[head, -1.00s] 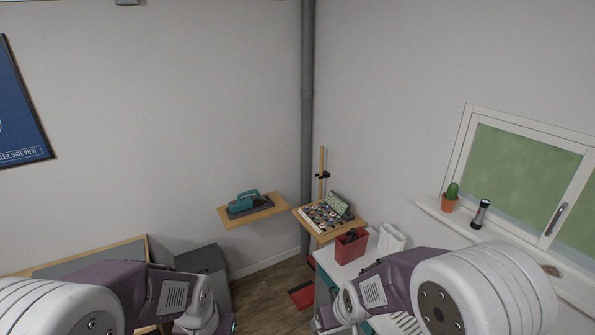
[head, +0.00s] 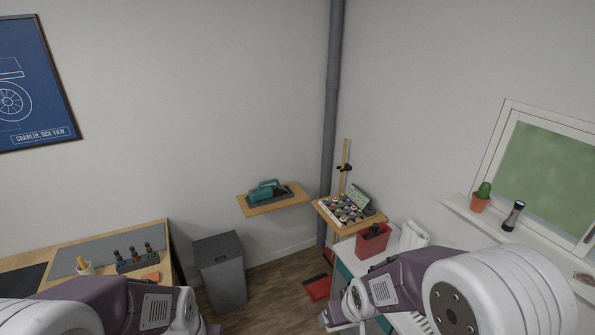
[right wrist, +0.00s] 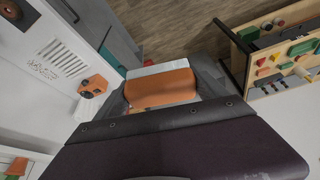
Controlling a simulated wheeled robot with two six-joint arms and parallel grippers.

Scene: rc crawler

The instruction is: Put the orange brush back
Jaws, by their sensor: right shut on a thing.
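In the right wrist view, my right gripper (right wrist: 162,92) is shut on the orange brush (right wrist: 160,87). The brush shows as a rounded orange body with a pale white strip along its far side. The gripper's dark housing hides its near end. In the head view, the forearms of both my arms show along the bottom edge. The right gripper and the brush cannot be made out there, and the left gripper is out of the picture.
A red bin (head: 373,240) stands on a white-topped cabinet at the right. A wooden shelf (head: 296,200) holds a teal tool. A grey bin (head: 219,268) and a red dustpan-like thing (head: 317,288) stand on the floor. A desk (head: 97,252) at left holds small tools.

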